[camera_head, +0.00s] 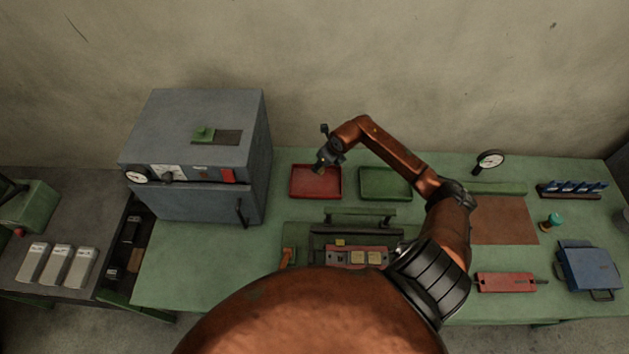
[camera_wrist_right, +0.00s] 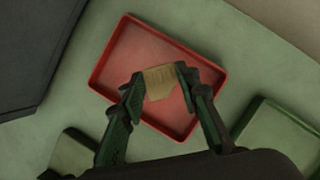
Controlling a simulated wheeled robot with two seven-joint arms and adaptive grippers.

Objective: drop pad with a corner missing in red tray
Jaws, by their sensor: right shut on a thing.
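The red tray (camera_head: 303,190) stands on the green bench, left of the green tray. In the right wrist view the red tray (camera_wrist_right: 128,46) lies below my right gripper (camera_wrist_right: 160,76), with bare floor inside it. My right gripper also shows in the head view (camera_head: 321,168), over the red tray. It is shut on a small tan pad (camera_wrist_right: 160,82), held between the fingertips above the tray. Other yellowish pads (camera_head: 366,257) lie in the fixture at the bench's front. My left gripper is not in view.
A green tray (camera_head: 385,197) stands right of the red one. A grey oven-like cabinet (camera_head: 200,165) stands close on the left. A dial gauge (camera_head: 489,160), a brown mat (camera_head: 503,222), a red tool (camera_head: 505,282) and a blue case (camera_head: 588,268) are on the right.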

